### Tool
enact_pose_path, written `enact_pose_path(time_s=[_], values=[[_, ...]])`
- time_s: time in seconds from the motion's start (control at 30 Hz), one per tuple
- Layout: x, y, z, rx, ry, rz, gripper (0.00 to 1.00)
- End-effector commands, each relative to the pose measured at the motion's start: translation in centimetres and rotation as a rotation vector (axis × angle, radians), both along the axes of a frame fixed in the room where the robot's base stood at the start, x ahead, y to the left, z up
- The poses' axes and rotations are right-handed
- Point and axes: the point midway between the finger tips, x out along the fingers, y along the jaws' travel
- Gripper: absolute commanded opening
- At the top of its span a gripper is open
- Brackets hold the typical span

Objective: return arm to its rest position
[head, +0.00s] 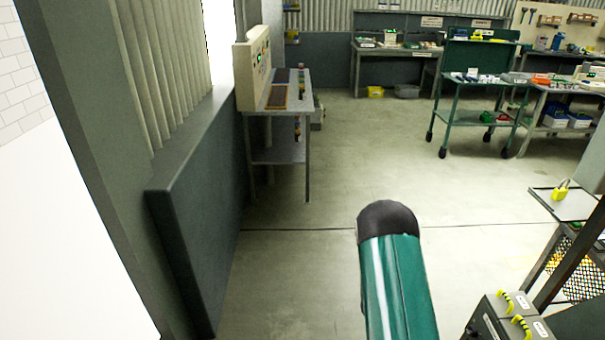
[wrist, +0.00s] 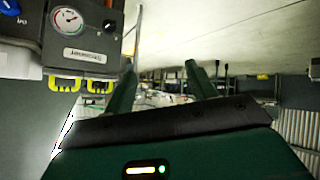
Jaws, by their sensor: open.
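My gripper (wrist: 160,68) shows in the wrist view as two dark green fingers standing apart, with nothing between them. The wrist view is upside down, with the floor at the top. A green arm link of mine with a dark rounded end (head: 395,270) rises from the bottom of the head view. My gripper itself does not show in the head view.
A grey box with a gauge (wrist: 68,20) and yellow clips is left of the fingers. A case with yellow handles (head: 515,312) is at lower right. A control desk (head: 275,90) stands left, a green cart (head: 480,95) right. The middle floor is clear.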

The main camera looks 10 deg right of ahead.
Motion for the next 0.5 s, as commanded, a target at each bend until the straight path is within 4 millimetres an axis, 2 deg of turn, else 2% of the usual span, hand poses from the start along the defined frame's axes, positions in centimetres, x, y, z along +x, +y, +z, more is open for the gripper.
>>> enact_pose_path(time_s=[0.03, 0.2, 0.37, 0.5], values=[[1.6, 1.1, 2.3, 0.042, -0.035, 0.032, 0.56], [5.1, 5.5, 8.7, 0.186, -0.108, 0.155, 0.56], [6.7, 9.9, 15.0, 0.303, -0.150, 0.280, 0.56], [6.7, 13.8, 20.5, 0.389, -0.165, 0.390, 0.56]])
